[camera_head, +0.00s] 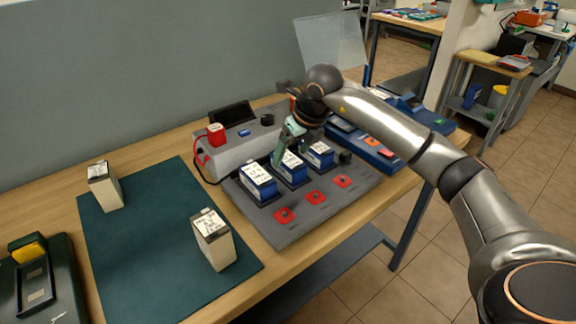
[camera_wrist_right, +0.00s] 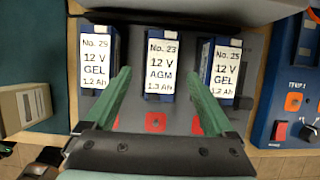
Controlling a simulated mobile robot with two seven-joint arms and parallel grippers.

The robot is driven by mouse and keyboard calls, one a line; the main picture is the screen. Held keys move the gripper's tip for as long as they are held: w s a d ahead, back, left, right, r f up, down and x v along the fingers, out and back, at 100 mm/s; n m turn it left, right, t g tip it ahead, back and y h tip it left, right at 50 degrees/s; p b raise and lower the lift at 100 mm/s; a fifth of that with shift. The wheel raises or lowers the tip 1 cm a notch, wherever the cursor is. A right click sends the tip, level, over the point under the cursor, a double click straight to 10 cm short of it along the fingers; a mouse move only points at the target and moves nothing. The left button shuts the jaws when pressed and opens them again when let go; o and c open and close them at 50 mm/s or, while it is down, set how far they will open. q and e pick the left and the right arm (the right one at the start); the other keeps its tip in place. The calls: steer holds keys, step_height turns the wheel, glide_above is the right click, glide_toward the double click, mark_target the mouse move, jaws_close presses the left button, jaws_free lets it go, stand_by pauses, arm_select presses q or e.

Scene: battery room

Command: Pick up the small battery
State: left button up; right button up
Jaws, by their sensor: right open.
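Three small blue batteries with white labels stand in a row on a grey test board (camera_head: 290,231): a left one (camera_head: 258,184), a middle one (camera_head: 291,170) and a right one (camera_head: 319,155). In the right wrist view their labels read 12 V GEL on the left (camera_wrist_right: 95,62), No. 23 12 V AGM in the middle (camera_wrist_right: 161,65) and 12 V GEL on the right (camera_wrist_right: 222,70). My right gripper (camera_head: 290,154) is open above the row. Its green fingers (camera_wrist_right: 158,78) lie either side of the middle battery in that view, holding nothing. My left gripper is out of view.
Two cream batteries stand on the green mat (camera_head: 150,270), one at the back (camera_head: 106,190) and one in front (camera_head: 213,246). A grey charger box (camera_head: 238,148) is behind the row. A blue panel (camera_head: 372,152) lies to the right. The mat's middle is clear.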

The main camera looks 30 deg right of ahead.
mark_target(289, 158)
steer(key=x, duration=0.4)
steer(key=shift+w+f, duration=0.2)
steer(key=shift+f, duration=0.15)
jaws_close()
stand_by(0.4)
steer(key=shift+r, duration=0.2)
